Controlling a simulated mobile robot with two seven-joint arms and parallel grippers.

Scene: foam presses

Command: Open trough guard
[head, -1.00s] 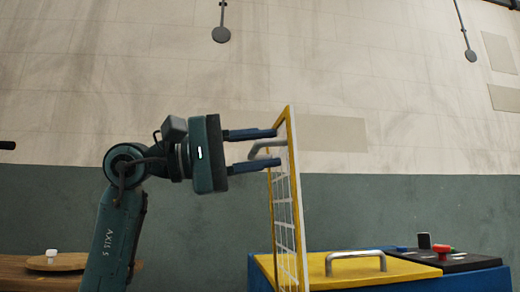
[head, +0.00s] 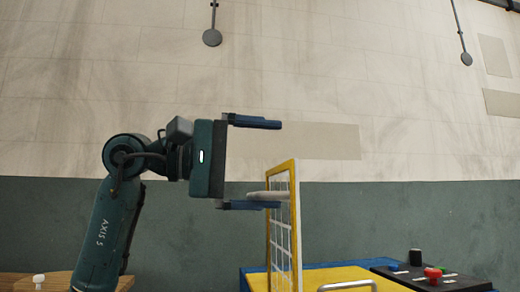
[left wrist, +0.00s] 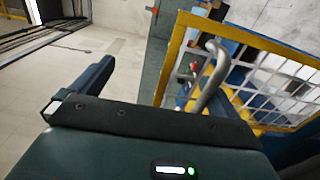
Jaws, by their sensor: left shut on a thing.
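The trough guard, a yellow frame with white mesh (head: 297,235), stands upright and nearly edge-on at the press in the head view. It also fills the upper right of the left wrist view (left wrist: 255,37). Its grey bar handle (head: 268,194) juts toward my left gripper (head: 279,164). The gripper's blue fingers are spread wide, one well above the handle and one just below it. The handle lies close to the lower finger; I cannot tell whether they touch. My right gripper is not in view.
The press has a yellow top with a second grey handle (head: 347,286) and a black control panel (head: 425,277) with a red button (head: 432,272). A wooden surface (head: 45,280) is at lower left.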

